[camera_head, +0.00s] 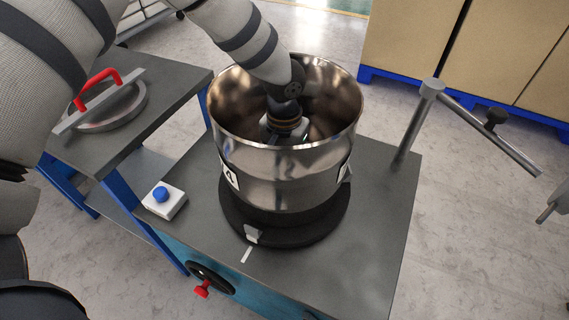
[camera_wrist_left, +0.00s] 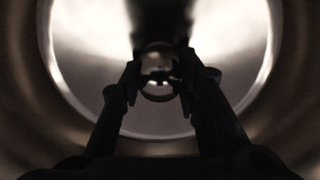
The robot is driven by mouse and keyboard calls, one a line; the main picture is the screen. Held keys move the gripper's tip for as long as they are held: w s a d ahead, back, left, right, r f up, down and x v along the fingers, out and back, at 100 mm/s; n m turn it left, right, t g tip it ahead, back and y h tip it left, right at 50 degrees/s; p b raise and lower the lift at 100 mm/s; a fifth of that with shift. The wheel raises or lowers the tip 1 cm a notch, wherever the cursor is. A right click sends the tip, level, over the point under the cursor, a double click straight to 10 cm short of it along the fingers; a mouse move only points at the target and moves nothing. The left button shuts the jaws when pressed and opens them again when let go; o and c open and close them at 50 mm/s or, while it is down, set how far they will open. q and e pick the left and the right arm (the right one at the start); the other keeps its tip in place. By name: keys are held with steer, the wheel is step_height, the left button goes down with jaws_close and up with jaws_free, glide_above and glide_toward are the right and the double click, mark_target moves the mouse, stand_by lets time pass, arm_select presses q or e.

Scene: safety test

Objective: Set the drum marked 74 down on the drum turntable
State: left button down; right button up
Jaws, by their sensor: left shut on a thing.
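The drum (camera_head: 285,165) is a shiny, open-topped steel drum above the black drum turntable (camera_head: 333,226). It looks upright. A white label on its left front shows part of a 4; the rest curves out of sight. Its base is over the turntable, but I cannot tell whether it touches. My left gripper (camera_head: 284,132) reaches down inside the drum. In the left wrist view my left gripper (camera_wrist_left: 158,80) is shut on a round knob (camera_wrist_left: 157,72) in the middle of the drum. My right gripper is not in view.
A grey bench top (camera_head: 375,245) carries the turntable, a blue-button box (camera_head: 164,200) and a post with a side bar (camera_head: 430,90). A handwheel (camera_head: 210,278) is on its front. A lid with a red handle (camera_head: 112,105) lies on the left table. Boxes (camera_head: 415,40) stand behind.

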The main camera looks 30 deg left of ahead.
arm_select(q)
steer(key=shift+r, duration=0.1)
steer(key=c, duration=1.1)
jaws_free()
steer(key=shift+r+p, duration=1.55)
steer(key=shift+r, duration=7.95)
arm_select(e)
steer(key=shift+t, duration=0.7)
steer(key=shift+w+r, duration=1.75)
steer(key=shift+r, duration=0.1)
